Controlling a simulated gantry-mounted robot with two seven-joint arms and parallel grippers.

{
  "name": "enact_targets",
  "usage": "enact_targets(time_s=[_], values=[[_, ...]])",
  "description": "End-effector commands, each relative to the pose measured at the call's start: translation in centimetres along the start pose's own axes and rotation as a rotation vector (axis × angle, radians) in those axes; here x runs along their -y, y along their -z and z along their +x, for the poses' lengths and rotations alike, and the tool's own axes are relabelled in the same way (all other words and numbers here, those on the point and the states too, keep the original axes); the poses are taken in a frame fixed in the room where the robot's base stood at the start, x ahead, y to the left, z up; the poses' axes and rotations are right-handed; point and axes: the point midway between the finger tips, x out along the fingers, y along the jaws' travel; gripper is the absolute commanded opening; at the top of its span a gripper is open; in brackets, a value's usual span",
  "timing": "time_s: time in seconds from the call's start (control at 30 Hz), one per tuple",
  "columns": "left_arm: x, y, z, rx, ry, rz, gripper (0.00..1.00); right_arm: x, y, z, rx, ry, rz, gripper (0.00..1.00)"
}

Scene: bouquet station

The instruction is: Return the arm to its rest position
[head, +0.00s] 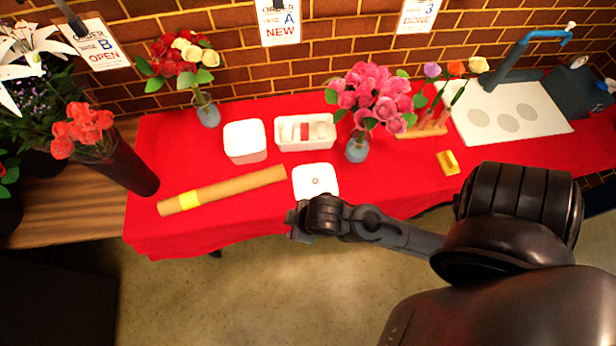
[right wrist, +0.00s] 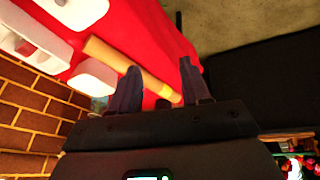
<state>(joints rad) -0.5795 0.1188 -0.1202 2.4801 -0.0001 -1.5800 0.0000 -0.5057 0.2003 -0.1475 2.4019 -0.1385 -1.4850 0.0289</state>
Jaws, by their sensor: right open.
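My right arm comes in from the right in the head view and reaches over the table's front edge. Its gripper (head: 300,222) is in front of the square white lidded box (head: 317,182), seen from above. In the right wrist view the two dark fingers of the gripper (right wrist: 160,72) stand apart with nothing between them. Behind them lies a brown paper roll (right wrist: 110,55) with a yellow band, which also shows in the head view (head: 240,187). I cannot tell the exact height of the gripper above the cloth. My left gripper is in no view.
The red cloth (head: 260,220) bears a white box (head: 245,141), a white tray (head: 305,146), a red-and-cream bouquet (head: 183,58), a pink bouquet (head: 372,97), a yellow block (head: 448,162) and a white board (head: 540,120). Open floor (head: 250,290) lies in front.

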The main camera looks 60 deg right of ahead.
Motion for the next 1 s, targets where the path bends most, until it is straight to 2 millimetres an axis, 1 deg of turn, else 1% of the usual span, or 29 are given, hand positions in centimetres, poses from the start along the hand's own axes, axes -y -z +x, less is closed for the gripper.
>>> enact_targets(time_s=[0.03,0.1,0.2,0.53,0.67,0.77,0.87,0.97,1.0], values=[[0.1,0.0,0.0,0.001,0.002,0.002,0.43,0.2,-1.0,-0.8,0.025,0.014,0.068,0.47],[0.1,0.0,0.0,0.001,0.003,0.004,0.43,0.2,-1.9,-1.6,0.053,0.025,0.136,0.47],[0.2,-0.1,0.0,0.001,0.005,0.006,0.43,0.2,-2.6,-2.2,0.074,0.034,0.184,0.47],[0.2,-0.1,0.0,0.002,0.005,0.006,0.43,0.2,-2.7,-2.3,0.077,0.035,0.191,0.47],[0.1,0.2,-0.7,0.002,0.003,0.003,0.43,0.1,-2.4,-3.0,0.077,0.035,0.190,0.47],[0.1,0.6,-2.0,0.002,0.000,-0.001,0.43,-0.1,-1.9,-4.2,0.077,0.035,0.190,0.47],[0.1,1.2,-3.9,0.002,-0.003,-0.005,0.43,-0.3,-1.2,-6.0,0.077,0.035,0.190,0.47],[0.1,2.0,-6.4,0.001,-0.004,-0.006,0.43,-0.7,-0.3,-8.5,0.077,0.036,0.189,0.47],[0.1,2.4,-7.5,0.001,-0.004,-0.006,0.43,-0.8,0.2,-9.6,0.078,0.036,0.189,0.47]])
